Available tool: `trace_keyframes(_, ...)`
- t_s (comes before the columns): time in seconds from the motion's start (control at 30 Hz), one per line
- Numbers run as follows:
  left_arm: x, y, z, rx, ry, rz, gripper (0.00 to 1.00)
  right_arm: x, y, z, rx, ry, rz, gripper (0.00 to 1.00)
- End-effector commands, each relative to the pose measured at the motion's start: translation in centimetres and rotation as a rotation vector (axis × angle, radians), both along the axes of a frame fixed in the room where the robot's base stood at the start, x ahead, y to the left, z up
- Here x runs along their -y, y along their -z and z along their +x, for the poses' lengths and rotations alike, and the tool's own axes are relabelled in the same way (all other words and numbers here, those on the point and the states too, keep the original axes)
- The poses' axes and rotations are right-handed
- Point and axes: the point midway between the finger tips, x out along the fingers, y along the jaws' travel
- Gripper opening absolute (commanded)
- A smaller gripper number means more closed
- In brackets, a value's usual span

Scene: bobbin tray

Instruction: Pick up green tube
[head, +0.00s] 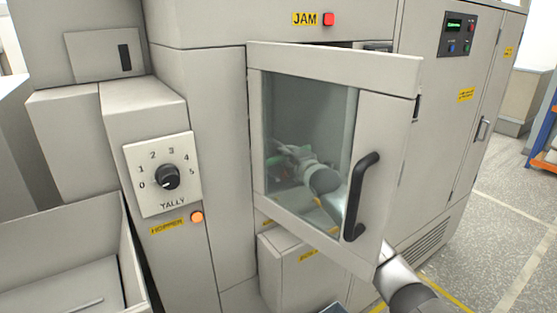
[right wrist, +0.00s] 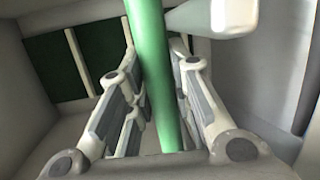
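The green tube (right wrist: 152,70) stands out in the right wrist view, slightly tilted, running down between the fingers of my right gripper (right wrist: 157,85). The fingers lie close on both sides of the tube; whether both pads press on it is not clear. In the head view my right gripper (head: 290,158) is inside the machine's compartment, seen dimly through the door window. The tube is hard to make out there. My left gripper is not in view.
The windowed door (head: 384,150) stands ajar in front of my right arm, its black handle (head: 361,196) on the right side. A pale bar (right wrist: 215,18) lies close to the tube. A grey bin (head: 128,262) is at the lower left.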

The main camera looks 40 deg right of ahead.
Motion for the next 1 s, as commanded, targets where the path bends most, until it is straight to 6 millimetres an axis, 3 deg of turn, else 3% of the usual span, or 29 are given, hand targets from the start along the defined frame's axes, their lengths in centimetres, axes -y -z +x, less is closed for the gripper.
trace_keyframes(0.37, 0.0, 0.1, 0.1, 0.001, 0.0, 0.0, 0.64, 0.0, -0.3, 0.0, 0.0, 0.0, -0.001, 0.0)
trace_keyframes(0.8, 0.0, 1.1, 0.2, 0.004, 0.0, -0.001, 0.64, 0.1, -8.1, 0.0, 0.002, 0.001, -0.003, 0.0)
trace_keyframes(1.0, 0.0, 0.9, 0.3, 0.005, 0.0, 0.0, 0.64, -0.4, -9.4, 0.1, -0.001, 0.001, -0.001, 0.0)
